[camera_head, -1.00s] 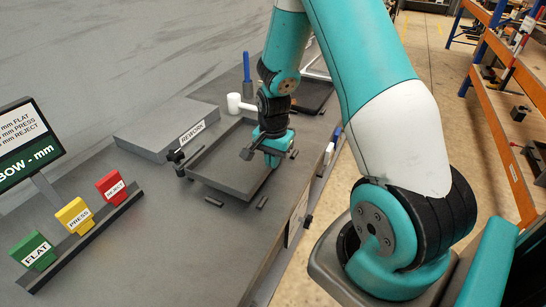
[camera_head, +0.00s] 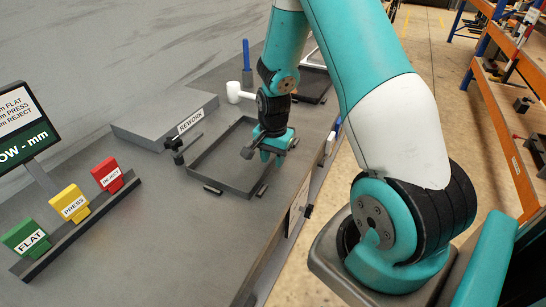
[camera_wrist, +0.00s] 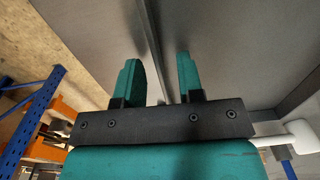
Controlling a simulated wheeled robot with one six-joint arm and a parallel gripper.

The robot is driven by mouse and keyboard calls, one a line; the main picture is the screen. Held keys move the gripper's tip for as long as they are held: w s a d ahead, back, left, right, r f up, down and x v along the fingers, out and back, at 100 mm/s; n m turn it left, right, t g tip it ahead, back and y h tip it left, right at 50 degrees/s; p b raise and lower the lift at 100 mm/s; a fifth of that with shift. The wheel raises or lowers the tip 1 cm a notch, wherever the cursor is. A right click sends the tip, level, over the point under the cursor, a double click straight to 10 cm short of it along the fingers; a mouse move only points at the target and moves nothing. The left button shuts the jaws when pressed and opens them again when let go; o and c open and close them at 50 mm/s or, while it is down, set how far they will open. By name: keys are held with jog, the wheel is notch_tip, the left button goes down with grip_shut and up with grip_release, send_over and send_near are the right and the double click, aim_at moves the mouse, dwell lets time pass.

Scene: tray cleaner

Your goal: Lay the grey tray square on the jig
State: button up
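The grey tray (camera_head: 222,184) is a shallow, dark-rimmed rectangle on the bench, right of centre in the head view. Small dark jig blocks (camera_head: 213,190) lie along its near edges, with another block (camera_head: 262,190) by its near right corner. I cannot tell whether the tray touches them. My gripper (camera_head: 264,150) is at the tray's right wall, pointing down. In the wrist view my gripper (camera_wrist: 160,72) has its two teal fingers apart, with the thin tray wall (camera_wrist: 148,35) running between them and gaps showing. The arm hides the tray's far right part.
A black clamp-like post (camera_head: 175,146) stands at the tray's left corner. The grey REWORK slab (camera_head: 160,115) lies behind it. A white mallet (camera_head: 236,92) and a blue-handled tool (camera_head: 246,55) are farther back. FLAT, PRESS and REJECT blocks (camera_head: 72,203) stand left. The near bench is clear.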

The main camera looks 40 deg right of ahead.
notch_tip(320, 180, up, 17)
jog(key=shift+r+b, duration=0.2)
jog(key=shift+b, duration=0.1)
dwell(0.3)
jog(key=shift+s+a, duration=0.1)
jog(key=s+a+r+n+y, duration=0.2)
jog(key=s+a+r+n, duration=0.1)
jog(key=s+a+n, duration=0.6)
jog(key=s+a+r+n+y, duration=0.2)
jog(key=s+a+n, duration=0.7)
jog(key=a, duration=0.8)
jog(key=r+n, duration=0.1)
jog(key=n, duration=0.2)
jog(key=shift+s+a+r, duration=0.2)
jog(key=shift+r, duration=0.05)
